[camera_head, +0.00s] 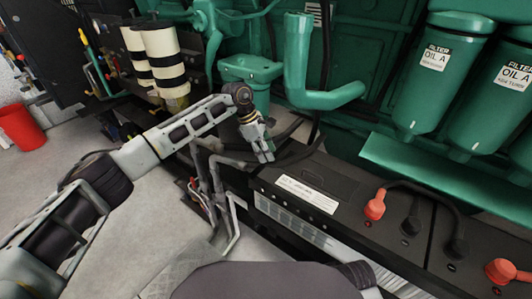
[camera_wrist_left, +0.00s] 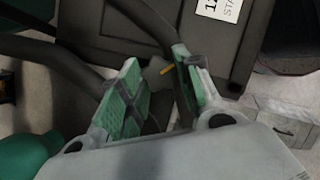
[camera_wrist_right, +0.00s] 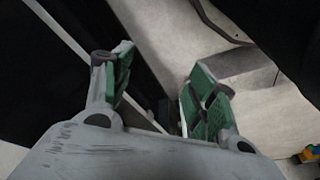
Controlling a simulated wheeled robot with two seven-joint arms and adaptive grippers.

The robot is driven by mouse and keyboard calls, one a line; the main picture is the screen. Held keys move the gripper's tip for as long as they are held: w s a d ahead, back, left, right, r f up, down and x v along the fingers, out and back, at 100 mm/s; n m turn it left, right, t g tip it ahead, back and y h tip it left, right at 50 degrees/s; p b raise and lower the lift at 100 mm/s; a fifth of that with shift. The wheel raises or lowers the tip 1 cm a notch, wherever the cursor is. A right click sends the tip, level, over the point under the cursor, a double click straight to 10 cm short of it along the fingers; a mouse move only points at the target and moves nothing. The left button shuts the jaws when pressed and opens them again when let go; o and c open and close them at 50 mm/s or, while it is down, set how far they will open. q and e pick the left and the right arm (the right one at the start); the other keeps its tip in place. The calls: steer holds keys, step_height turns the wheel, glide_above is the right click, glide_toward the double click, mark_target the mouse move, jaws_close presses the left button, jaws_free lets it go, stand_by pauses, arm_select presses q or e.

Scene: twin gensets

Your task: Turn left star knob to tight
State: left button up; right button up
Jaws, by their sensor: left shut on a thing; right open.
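My left gripper (camera_head: 263,152) is beside the back left corner of a black battery box, its fingers pointing down. In the left wrist view the fingers (camera_wrist_left: 155,78) stand either side of a small grey knob (camera_wrist_left: 157,74) with a yellow mark, and the gripper is shut on it. This looks like the star knob; the fingers hide part of it, and its lobes are hard to make out. In the head view the gripper hides the knob. My right gripper (camera_wrist_right: 158,75) is open and empty in the right wrist view.
Black battery boxes (camera_head: 330,172) with red terminal caps (camera_head: 375,205) and thick cables stand at the front right. Green oil filters (camera_head: 437,75) and a green pipe (camera_head: 297,60) rise behind. A red bucket (camera_head: 21,127) is at the far left. Grey floor lies clear at left.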

arm_select(q)
steer(key=m, duration=0.2)
steer(key=m+g+b, duration=0.1)
steer(key=m, duration=0.1)
steer(key=shift+w+y, duration=0.2)
steer(key=shift+y, duration=0.1)
steer(key=m+g+b, duration=0.1)
steer(key=m, duration=0.1)
steer(key=shift+w+d+m+y, duration=0.1)
steer(key=shift+m+y, duration=0.2)
steer(key=shift+m+g+b, duration=0.3)
steer(key=shift+m+b, duration=0.15)
steer(key=shift+m, duration=0.45)
steer(key=shift+y, duration=0.3)
steer(key=shift+m, duration=0.6)
arm_select(e)
steer(key=shift+s+a+r+t+y, duration=0.15)
steer(key=shift+a+r+t, duration=0.15)
steer(key=shift+r, duration=0.25)
steer(key=shift+a+r+t+y, duration=0.15)
steer(key=shift+a+r+t, duration=0.1)
steer(key=shift+r, duration=0.25)
steer(key=shift+w+r, duration=0.15)
steer(key=shift+w, duration=0.05)
arm_select(q)
steer(key=o, duration=1)
steer(key=shift+g, duration=0.3)
arm_select(e)
steer(key=shift+w+r, duration=0.1)
steer(key=shift+r, duration=0.1)
